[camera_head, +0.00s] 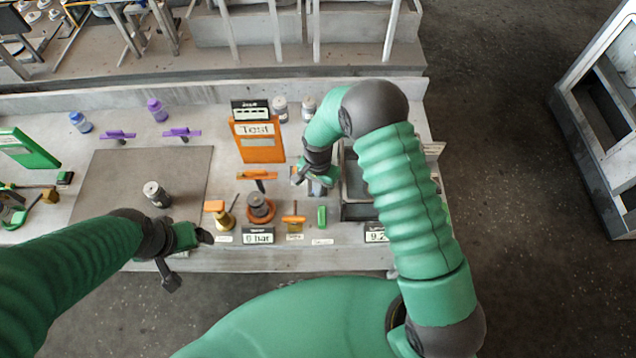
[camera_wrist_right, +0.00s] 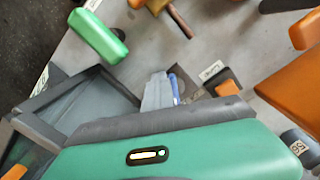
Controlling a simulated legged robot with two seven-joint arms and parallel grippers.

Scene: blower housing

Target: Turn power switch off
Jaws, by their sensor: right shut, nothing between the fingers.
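My right gripper (camera_head: 301,176) is shut and empty, over the bench just left of the grey tray. In the right wrist view the green hand fills the bottom. A small grey and blue part (camera_wrist_right: 160,92) shows just beyond its edge; I cannot tell whether it is the power switch. A green block (camera_head: 321,216) sits on the bench below the right gripper; a green block also shows at the upper left of the wrist view (camera_wrist_right: 97,37). No readable label marks the power switch. My left gripper (camera_head: 203,238) is near the bench's front edge, its jaw state unclear.
An orange "Test" board (camera_head: 258,139) stands behind. An orange-handled valve (camera_head: 260,205), a "0 bar" display (camera_head: 258,236) and a small orange handle (camera_head: 294,220) are left of the green block. The grey tray (camera_head: 352,212) lies right. A dark cylinder (camera_head: 157,194) stands on the grey mat (camera_head: 110,182).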

